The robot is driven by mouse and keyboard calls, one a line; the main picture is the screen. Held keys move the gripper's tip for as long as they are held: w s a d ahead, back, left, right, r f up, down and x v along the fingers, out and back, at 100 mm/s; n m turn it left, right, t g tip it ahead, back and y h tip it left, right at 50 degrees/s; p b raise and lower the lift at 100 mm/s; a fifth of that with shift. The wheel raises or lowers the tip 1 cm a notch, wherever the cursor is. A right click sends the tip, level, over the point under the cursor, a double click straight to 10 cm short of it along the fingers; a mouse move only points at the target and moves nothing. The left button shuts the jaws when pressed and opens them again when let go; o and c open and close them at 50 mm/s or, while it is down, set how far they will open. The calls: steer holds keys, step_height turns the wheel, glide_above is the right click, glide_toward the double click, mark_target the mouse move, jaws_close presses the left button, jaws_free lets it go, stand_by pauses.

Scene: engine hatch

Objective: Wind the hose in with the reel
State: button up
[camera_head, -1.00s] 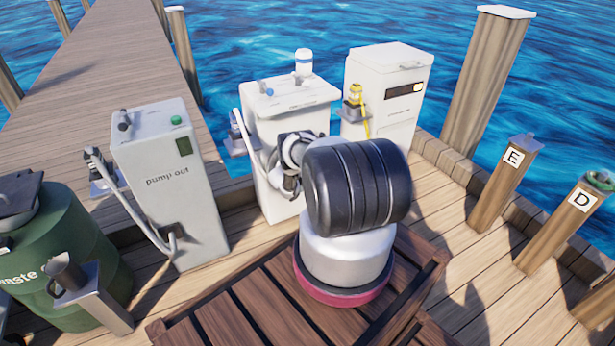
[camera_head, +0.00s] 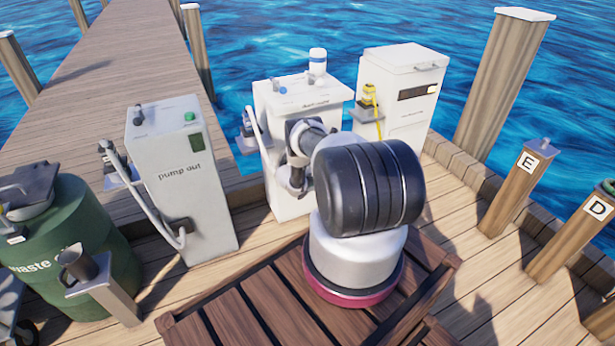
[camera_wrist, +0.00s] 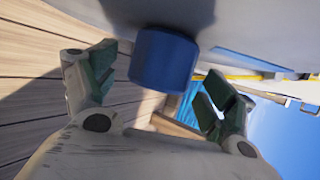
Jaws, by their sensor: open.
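In the wrist view a blue cylindrical knob (camera_wrist: 163,60) sticks out from a pale grey surface. My gripper (camera_wrist: 158,88) is open, its green-padded fingers on either side of the knob with a visible gap on each side. In the head view my arm reaches to the front of the middle white cabinet (camera_head: 285,100), and its links hide my gripper and part of that front. A white hose (camera_head: 258,135) runs down this cabinet's left side. No reel can be made out clearly; I cannot tell whether the blue knob belongs to it.
The "pump out" cabinet (camera_head: 180,180) with its own white hose (camera_head: 145,205) stands to the left, near a green waste drum (camera_head: 75,235). A white cabinet with a yellow nozzle (camera_head: 370,95) stands to the right. Posts E (camera_head: 515,185) and D (camera_head: 570,240) line the right edge.

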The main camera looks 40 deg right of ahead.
steer(key=v, duration=0.9)
steer(key=shift+a, duration=0.2)
steer(key=shift+r, duration=0.15)
